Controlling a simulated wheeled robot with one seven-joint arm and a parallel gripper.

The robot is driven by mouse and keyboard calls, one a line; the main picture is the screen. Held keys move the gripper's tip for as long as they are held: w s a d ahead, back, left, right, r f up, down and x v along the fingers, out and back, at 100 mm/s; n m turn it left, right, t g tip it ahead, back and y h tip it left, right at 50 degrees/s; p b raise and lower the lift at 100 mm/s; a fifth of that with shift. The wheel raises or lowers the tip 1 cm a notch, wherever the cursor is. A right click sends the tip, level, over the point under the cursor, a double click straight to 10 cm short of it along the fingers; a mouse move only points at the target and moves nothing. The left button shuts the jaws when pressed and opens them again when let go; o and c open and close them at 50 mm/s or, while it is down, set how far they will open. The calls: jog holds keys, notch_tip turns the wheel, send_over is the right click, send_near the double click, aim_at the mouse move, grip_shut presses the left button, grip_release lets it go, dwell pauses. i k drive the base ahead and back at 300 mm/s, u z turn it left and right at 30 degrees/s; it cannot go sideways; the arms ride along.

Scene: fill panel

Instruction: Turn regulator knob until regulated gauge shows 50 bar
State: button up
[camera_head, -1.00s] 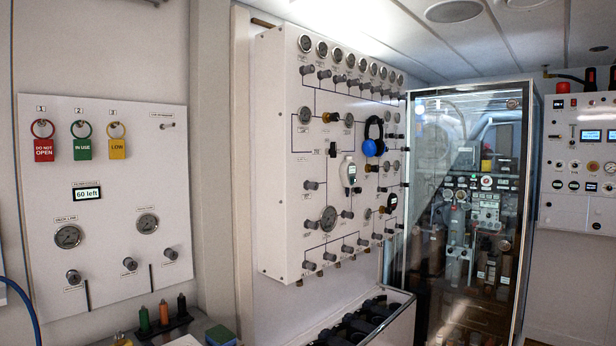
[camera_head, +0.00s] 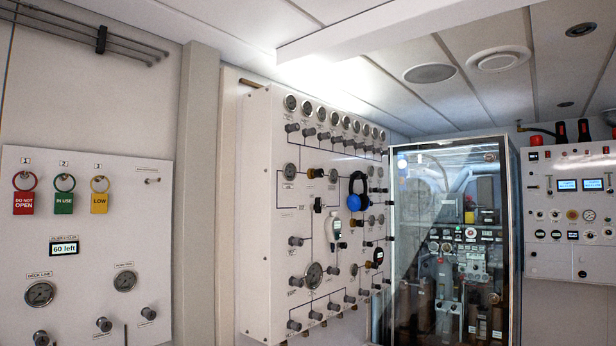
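The fill panel (camera_head: 262,190) on the left wall carries two round gauges. One is the left gauge (camera_head: 40,294) under a "DECK LINE" label, the other is the right gauge (camera_head: 125,281). Their readings are too small to tell. Three grey knobs sit below: the left knob (camera_head: 40,338), the middle knob (camera_head: 104,324) and the right knob (camera_head: 148,313). I cannot tell which is the regulator knob. The large white panel further right also has several gauges, among them a big gauge (camera_head: 314,275), and many grey knobs. My gripper is not in view.
A small display (camera_head: 64,248) reads "60 left". Red, green and yellow tags (camera_head: 64,203) hang above it. Blue headphones (camera_head: 356,195) hang on the large panel. A glass-door cabinet (camera_head: 450,240) and a control box (camera_head: 570,210) stand to the right.

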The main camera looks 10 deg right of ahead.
aim_at(318, 172)
jog(key=z, duration=0.05)
jog(key=k, duration=0.4)
jog(key=z, duration=0.65)
jog(key=i, duration=0.5)
jog(key=z, duration=0.45)
jog(key=i, duration=1.45)
jog(key=u, duration=0.95)
jog(key=i, duration=0.85)
jog(key=u, duration=0.65)
jog(key=k, duration=0.55)
jog(key=u, duration=0.8)
jog(key=i, duration=0.55)
jog(key=u, duration=0.4)
